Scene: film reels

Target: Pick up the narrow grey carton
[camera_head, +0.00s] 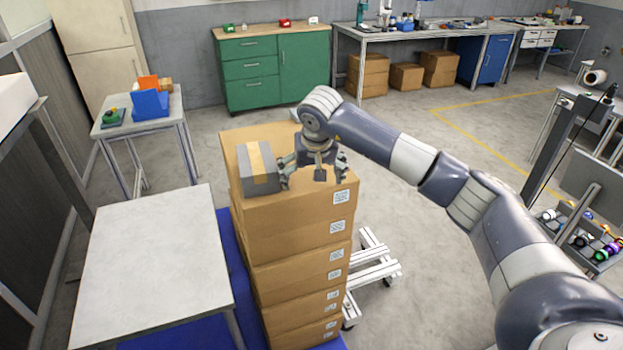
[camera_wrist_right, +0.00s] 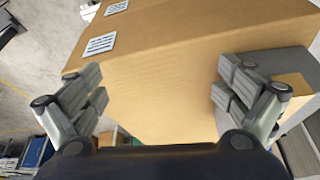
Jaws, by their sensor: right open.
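The narrow grey carton (camera_head: 258,182) has a strip of tan tape and sits on top of a tall stack of brown cartons (camera_head: 290,215), towards its left side. My right gripper (camera_head: 313,175) is open just right of the grey carton, over the top of the stack. One finger is close beside the carton's right side; I cannot tell whether it touches. In the right wrist view the grey carton (camera_wrist_right: 300,148) shows at the right edge, partly hidden behind one finger. Brown cardboard lies between the open fingers (camera_wrist_right: 160,97). My left gripper is not in view.
A bare grey-topped table (camera_head: 150,260) stands left of the stack. A small table (camera_head: 110,128) with a blue bin (camera_head: 150,104) is further back. A white wheeled frame (camera_head: 370,270) stands at the stack's lower right. The floor beyond is mostly clear.

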